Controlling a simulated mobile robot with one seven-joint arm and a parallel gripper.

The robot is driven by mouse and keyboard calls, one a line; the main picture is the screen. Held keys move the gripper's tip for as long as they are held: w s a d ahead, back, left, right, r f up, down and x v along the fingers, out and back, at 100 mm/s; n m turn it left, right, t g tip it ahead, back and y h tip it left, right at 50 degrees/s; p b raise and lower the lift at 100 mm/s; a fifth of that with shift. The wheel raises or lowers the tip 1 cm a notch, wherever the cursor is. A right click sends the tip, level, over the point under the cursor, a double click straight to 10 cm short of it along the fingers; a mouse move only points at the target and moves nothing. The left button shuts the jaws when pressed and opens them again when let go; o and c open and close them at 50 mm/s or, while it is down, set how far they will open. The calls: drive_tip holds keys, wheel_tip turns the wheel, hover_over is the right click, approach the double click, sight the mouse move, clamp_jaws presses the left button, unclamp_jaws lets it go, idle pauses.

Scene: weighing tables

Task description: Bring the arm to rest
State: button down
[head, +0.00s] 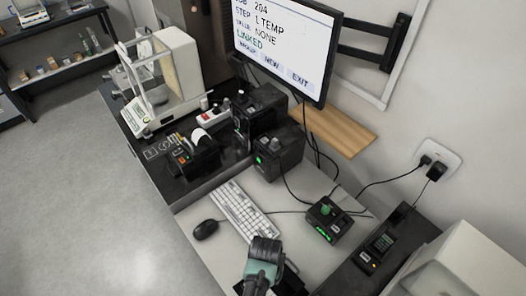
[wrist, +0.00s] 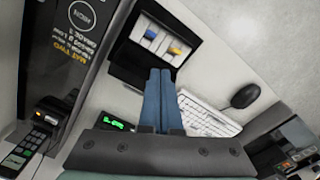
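My gripper (wrist: 160,72) shows in the wrist view with its two blue-grey fingers side by side and touching along their length. Nothing shows between them. The fingertips lie in front of a dark tray (wrist: 123,69) with a pale insert holding small blue and yellow pieces; I cannot tell how far above it they are. In the head view my arm's teal and dark end (head: 263,257) is at the bottom centre, over the front of the light desk, and its fingers cannot be made out.
The keyboard (head: 243,213), mouse (head: 205,229) and a small black box with a green display (head: 328,222) are close to my arm. Black devices (head: 279,151), a balance with a glass shield (head: 165,75) and a monitor (head: 285,45) stand farther back. The floor (head: 95,190) at left is clear.

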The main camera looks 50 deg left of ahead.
drive_tip(key=shift+s+r, duration=0.1)
drive_tip(key=shift+r, duration=0.15)
idle(0.5)
drive_tip(key=w+a+r+t+y+b, duration=0.2)
drive_tip(key=w+r+t, duration=0.2)
drive_tip(key=w+r, duration=0.5)
drive_tip(key=w+d+r+m+t+y+b, duration=0.15)
drive_tip(key=w+r+t, duration=0.25)
drive_tip(key=w+r, duration=0.65)
drive_tip(key=w+d+r+m+t+b, duration=0.1)
drive_tip(key=w+d+r+t+b, duration=0.15)
drive_tip(key=w+r+t, duration=0.75)
drive_tip(key=s+d+r+m+t+b, duration=0.1)
drive_tip(key=s+d+r+t+b, duration=0.3)
drive_tip(key=r, duration=1)
drive_tip(key=s+d+r+g+p, duration=0.15)
drive_tip(key=d+r, duration=0.35)
drive_tip(key=r, duration=0.8)
drive_tip(key=s+d+r+m+t+h+b, duration=0.1)
drive_tip(key=s+d+r+t, duration=0.2)
drive_tip(key=s+r, duration=0.4)
drive_tip(key=s+d+r+t+h+b, duration=0.1)
drive_tip(key=s+d+r+t+h, duration=0.1)
drive_tip(key=s+d+r+t, duration=0.2)
drive_tip(key=s+r, duration=0.3)
drive_tip(key=shift+s+m, duration=0.35)
